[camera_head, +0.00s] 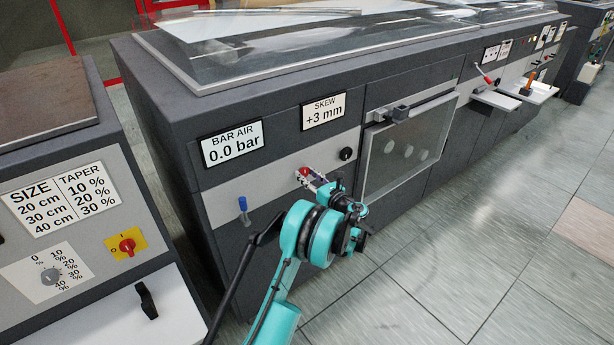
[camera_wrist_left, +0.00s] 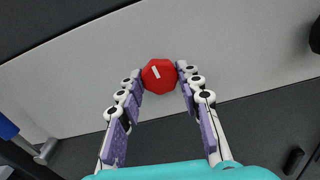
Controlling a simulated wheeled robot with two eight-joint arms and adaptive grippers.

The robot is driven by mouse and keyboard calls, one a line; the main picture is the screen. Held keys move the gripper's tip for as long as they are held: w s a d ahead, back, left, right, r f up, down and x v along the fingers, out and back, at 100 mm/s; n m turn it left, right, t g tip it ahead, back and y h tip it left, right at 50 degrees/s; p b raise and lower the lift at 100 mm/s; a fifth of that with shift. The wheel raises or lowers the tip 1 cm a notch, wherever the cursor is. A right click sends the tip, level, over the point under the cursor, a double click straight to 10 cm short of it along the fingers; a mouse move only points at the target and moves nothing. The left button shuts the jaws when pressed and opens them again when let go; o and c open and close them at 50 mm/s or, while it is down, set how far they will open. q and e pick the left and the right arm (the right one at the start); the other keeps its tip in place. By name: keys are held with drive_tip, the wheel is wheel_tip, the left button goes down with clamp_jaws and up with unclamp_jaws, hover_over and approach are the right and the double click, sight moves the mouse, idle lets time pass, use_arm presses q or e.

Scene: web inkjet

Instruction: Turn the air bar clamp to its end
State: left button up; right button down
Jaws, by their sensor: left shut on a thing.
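A red knob (camera_head: 304,172) sits on the light grey strip of the machine front, below the SKEW display. I take it for the air bar clamp; no label on it is legible. In the left wrist view the red knob (camera_wrist_left: 159,80) is faceted, with a short white mark near upright, its top tilted slightly left. My left gripper (camera_head: 307,176) is at the knob. In the wrist view its purple-padded fingertips (camera_wrist_left: 159,72) lie on both sides of the knob, shut on it. My right gripper is not in view.
The BAR AIR display (camera_head: 233,144) reads 0.0 bar; the SKEW display (camera_head: 323,111) reads +3 mm. A blue lever (camera_head: 243,204) is left of the knob, a black knob (camera_head: 346,154) right. A windowed door (camera_head: 408,145) is further right. Open floor (camera_head: 480,240) lies in front.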

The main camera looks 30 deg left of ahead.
use_arm(q)
drive_tip(key=n, duration=0.9)
drive_tip(key=shift+n, duration=0.3)
drive_tip(key=n, duration=0.4)
drive_tip(key=shift+n, duration=0.3)
drive_tip(key=n, duration=0.4)
drive_tip(key=shift+n, duration=0.3)
drive_tip(key=n, duration=1.2)
drive_tip(key=shift+n, duration=1.9)
drive_tip(key=shift+f, duration=0.1)
